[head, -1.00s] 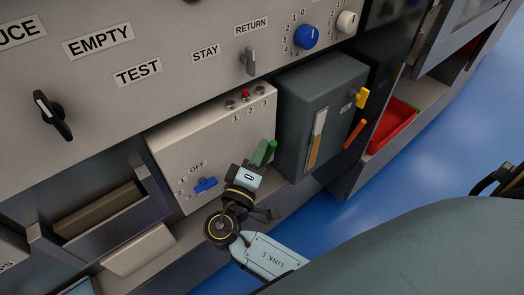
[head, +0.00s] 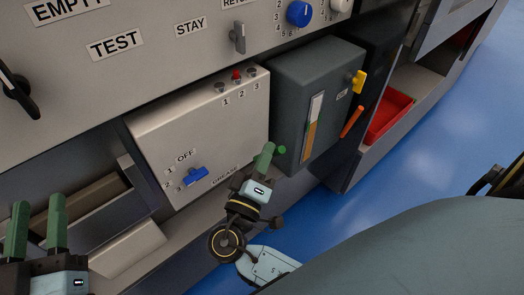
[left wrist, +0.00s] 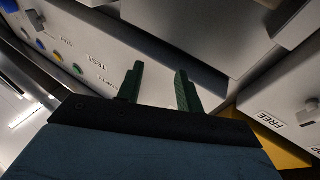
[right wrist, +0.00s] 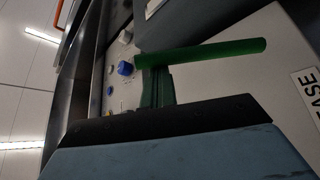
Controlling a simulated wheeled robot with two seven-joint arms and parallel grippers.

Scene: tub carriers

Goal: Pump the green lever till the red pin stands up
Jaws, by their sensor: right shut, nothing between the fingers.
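The green lever is a round bar at the right side of the pale grease box (head: 185,125). Its end (head: 282,149) shows in the head view, and its bar (right wrist: 215,50) crosses the right wrist view. My right gripper (head: 265,158) is shut and empty, its green fingers (right wrist: 157,86) against or just beside the bar; contact is unclear.
A blue knob (head: 196,175) sits on the box front. A dark grey box (head: 325,100) with a yellow handle (head: 358,82) and an orange lever (head: 352,121) stands close right. A red tray (head: 388,118) lies further right. Open drawers are at left.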

